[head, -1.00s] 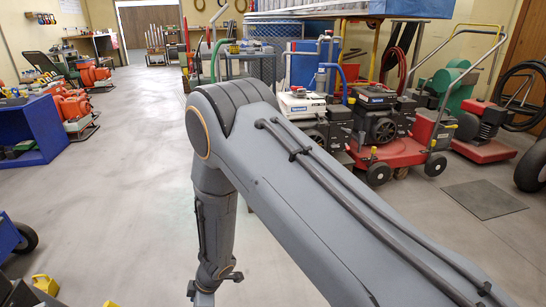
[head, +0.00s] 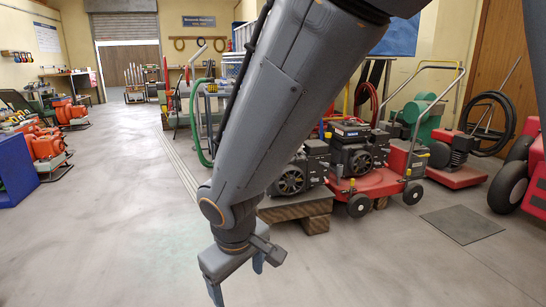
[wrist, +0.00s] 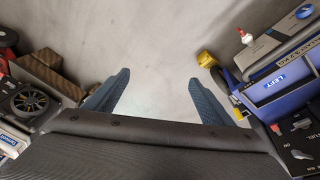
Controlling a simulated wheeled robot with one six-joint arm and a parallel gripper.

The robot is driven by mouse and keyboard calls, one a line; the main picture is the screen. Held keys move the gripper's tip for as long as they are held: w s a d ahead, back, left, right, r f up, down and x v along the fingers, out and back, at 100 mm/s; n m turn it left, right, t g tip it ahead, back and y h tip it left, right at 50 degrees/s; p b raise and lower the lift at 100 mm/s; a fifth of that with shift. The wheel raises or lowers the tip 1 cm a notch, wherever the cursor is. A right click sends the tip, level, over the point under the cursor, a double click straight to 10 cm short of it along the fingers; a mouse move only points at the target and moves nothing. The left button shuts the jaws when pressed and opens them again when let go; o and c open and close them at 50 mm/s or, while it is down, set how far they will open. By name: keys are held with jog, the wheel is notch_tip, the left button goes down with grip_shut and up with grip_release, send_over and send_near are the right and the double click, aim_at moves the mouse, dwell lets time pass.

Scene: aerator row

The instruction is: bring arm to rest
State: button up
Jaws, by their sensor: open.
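My gripper (head: 240,278) hangs at the end of my grey arm, low in the middle of the head view, over bare concrete floor. Its jaws are apart and nothing is between them. In the wrist view its two blue fingers (wrist: 157,97) stand wide apart with only pale floor between and beyond them. The arm crosses the head view from the top right down to the lower middle and hides part of the machines behind it.
A red wheeled machine (head: 372,196) and a wooden pallet (head: 305,207) stand right of my arm. Orange machines (head: 50,146) line the left. In the wrist view, a blue box (wrist: 275,84) and a yellow object (wrist: 206,59) lie right. The middle floor is clear.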

jog(key=s+d+r+m+g+y, duration=0.1)
jog(key=s+d+r+m+g, duration=0.15)
jog(key=s, duration=0.45)
jog(key=s+d+r+m+g, duration=0.1)
jog(key=s+d+r, duration=0.2)
jog(key=s, duration=0.5)
jog(key=d+r+m+p, duration=0.3)
jog(key=d+r+p, duration=0.7)
jog(key=r+p, duration=0.3)
jog(key=d+r+m+h+p, duration=0.1)
jog(key=d+r+m+p, duration=0.2)
jog(key=d+r+p, duration=0.8)
notch_tip(320, 180, up, 2)
jog(key=p, duration=0.8)
jog(key=shift+w, duration=0.15)
jog(key=shift+a+t, duration=0.2)
jog(key=shift+t, duration=0.05)
